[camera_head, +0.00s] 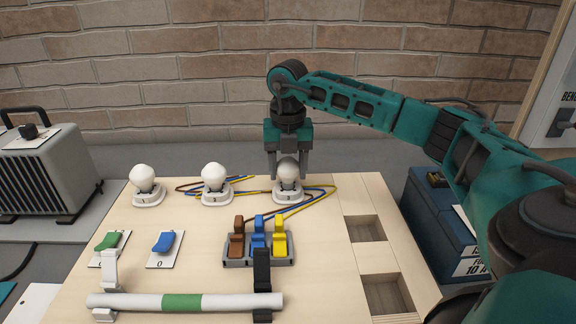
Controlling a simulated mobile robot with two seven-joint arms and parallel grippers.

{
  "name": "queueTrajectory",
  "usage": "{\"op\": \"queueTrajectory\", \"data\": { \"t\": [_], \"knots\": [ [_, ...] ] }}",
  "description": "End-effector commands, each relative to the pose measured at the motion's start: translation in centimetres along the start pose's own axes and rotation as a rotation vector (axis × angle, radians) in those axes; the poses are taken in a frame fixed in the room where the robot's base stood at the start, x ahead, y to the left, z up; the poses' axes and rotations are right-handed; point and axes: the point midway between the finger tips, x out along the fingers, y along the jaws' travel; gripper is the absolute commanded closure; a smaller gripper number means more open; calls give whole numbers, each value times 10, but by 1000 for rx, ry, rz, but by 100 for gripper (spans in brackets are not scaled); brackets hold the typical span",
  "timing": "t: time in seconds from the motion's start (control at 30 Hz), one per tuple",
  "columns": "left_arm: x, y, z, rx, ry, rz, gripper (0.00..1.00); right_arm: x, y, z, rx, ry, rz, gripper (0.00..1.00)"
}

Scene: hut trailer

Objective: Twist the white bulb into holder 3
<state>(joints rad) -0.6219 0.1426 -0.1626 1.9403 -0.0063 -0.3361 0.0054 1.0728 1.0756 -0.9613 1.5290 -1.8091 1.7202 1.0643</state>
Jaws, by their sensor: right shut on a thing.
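A white bulb (288,168) sits in or directly above the rightmost of three white holders (289,194) at the back of the wooden board. My right gripper (289,172) points down over it and is shut on the bulb, with a finger on each side. The bulb looks upright; whether its thread is seated in the holder is hidden. Two other white bulbs stand in the left holder (148,197) and the middle holder (216,197). No holder numbers are readable. My left gripper does not show.
The wooden board (190,270) carries a connector block with brown, blue and yellow levers (258,243), green and blue switches (163,242), and a white tube with a green band (182,301). Coloured wires run near the holders. Two recessed bins and a blue box (432,220) lie right.

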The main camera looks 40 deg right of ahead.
Motion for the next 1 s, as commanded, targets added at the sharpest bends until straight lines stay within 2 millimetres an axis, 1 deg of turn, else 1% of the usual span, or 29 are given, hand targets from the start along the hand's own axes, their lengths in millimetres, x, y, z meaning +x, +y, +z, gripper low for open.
{"op": "queueTrajectory", "data": {
  "t": [0.43,0.53,0.8,0.9,1.0],
  "knots": [
    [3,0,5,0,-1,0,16,10,0,0,0,1,-1,62],
    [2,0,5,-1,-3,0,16,9,0,0,-11,0,-1,62],
    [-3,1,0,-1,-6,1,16,8,0,0,-254,0,0,62],
    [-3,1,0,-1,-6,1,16,9,0,0,-296,0,0,62],
    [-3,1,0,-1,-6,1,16,9,0,0,-300,0,0,62]
  ]
}}
